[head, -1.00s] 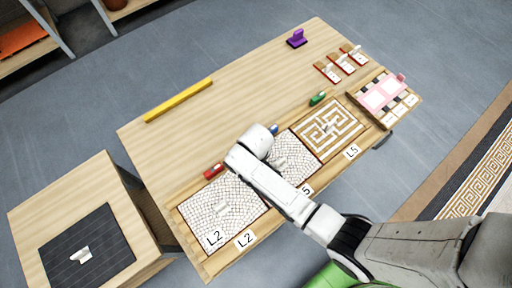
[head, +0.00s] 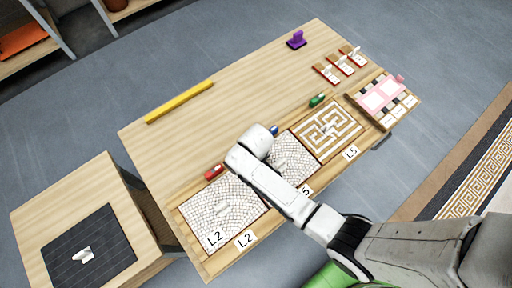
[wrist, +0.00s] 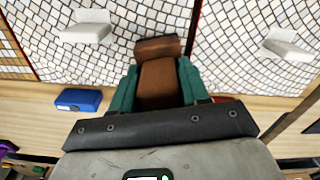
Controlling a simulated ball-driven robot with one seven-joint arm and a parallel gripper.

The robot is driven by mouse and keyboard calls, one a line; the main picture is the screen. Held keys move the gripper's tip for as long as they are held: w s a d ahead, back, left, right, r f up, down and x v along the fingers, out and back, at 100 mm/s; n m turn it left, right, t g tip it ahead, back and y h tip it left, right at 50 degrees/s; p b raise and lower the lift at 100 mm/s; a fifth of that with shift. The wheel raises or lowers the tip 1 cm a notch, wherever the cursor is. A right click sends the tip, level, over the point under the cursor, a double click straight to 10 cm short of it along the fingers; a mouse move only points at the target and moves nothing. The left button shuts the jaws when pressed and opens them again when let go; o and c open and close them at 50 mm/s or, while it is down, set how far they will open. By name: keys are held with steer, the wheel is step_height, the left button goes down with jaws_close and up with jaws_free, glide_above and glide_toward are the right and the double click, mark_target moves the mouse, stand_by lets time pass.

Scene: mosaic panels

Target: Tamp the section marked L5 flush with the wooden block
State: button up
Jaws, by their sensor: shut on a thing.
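My gripper (wrist: 155,85) is shut on a brown wooden block (wrist: 158,78), held between its green fingers. In the wrist view the block's end lies over the back part of the middle mosaic panel (wrist: 120,60), near the seam with the left panel. I cannot tell whether it touches. In the head view my arm covers the gripper, the block and part of this middle panel (head: 296,158). A tag partly hidden by my arm, ending in 5 (head: 306,190), lies at its front.
The left mosaic panel (head: 190,212) is marked L2. White raised pieces (wrist: 87,27) stand on the mosaic panels. Red (head: 214,172), blue (head: 273,130) and green (head: 317,99) items line their back edge. A yellow bar (head: 180,100) lies farther back; the table between is clear.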

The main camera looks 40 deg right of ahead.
steer(key=shift+r+p, duration=2.8)
steer(key=shift+r, duration=0.2)
steer(key=shift+f, duration=0.1)
steer(key=shift+f+b, duration=2.3)
steer(key=shift+f, duration=0.6)
steer(key=shift+f+b, duration=0.4)
steer(key=shift+f, duration=0.2)
step_height(320, 180, up, 7)
steer(key=p, duration=0.7)
steer(key=shift+r, duration=0.1)
steer(key=shift+f, duration=0.25)
